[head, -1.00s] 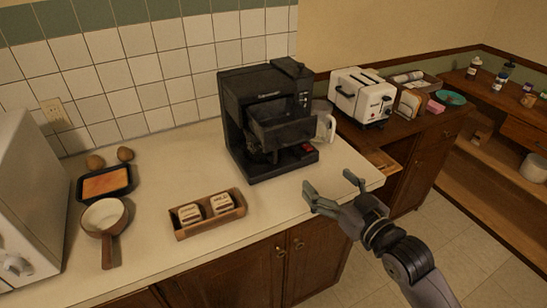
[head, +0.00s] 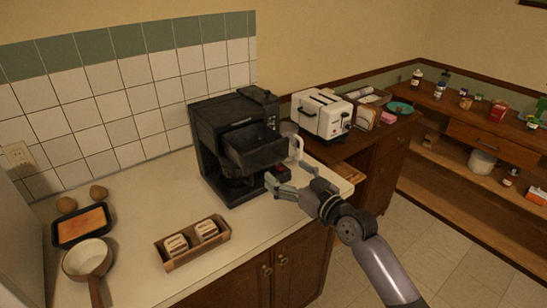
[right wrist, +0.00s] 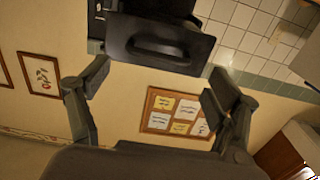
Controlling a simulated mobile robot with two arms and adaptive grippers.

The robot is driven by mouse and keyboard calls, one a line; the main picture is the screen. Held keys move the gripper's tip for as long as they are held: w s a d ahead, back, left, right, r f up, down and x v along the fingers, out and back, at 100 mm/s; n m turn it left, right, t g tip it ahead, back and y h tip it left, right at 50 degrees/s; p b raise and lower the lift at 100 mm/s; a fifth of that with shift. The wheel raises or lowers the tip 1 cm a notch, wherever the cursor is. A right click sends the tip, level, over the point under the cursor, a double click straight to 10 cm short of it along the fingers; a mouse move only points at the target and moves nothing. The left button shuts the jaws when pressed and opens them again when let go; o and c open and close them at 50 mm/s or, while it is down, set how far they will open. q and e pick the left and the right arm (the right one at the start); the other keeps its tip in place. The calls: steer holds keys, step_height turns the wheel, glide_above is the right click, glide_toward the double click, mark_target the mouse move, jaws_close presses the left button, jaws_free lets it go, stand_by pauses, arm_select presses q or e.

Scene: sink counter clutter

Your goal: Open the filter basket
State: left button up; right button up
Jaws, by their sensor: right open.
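The black coffee machine (head: 212,150) stands on the counter near its right end. Its dark filter basket (head: 255,147) juts from the front below the top housing; I cannot tell whether it is latched. In the right wrist view the basket (right wrist: 135,25) is at the top, with its curved handle (right wrist: 160,48) facing me. My right gripper (head: 277,180) is open and empty, in front of and slightly below the basket. In the wrist view its fingers (right wrist: 160,70) are spread either side of the handle, with no contact visible. My left gripper is out of view.
A glass-like jug with a pale handle (head: 294,146) stands close behind the machine's right side. A white toaster (head: 321,116) is beyond it. A wooden box with two packets (head: 165,253), a pan (head: 84,262) and a tray (head: 59,233) occupy the left counter.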

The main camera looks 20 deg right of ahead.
mark_target(275, 163)
steer(key=p+x, duration=0.1)
steer(key=x, duration=0.5)
steer(key=shift+w, duration=0.1)
steer(key=shift+d, duration=0.1)
steer(key=c, duration=1.4)
steer(key=shift+b+x, duration=0.6)
steer(key=shift+x, duration=0.35)
steer(key=o, duration=1.4)
steer(key=shift+f, duration=0.1)
steer(key=v, duration=1.2)
steer(key=shift+d+f, duration=0.1)
steer(key=shift+d, duration=0.05)
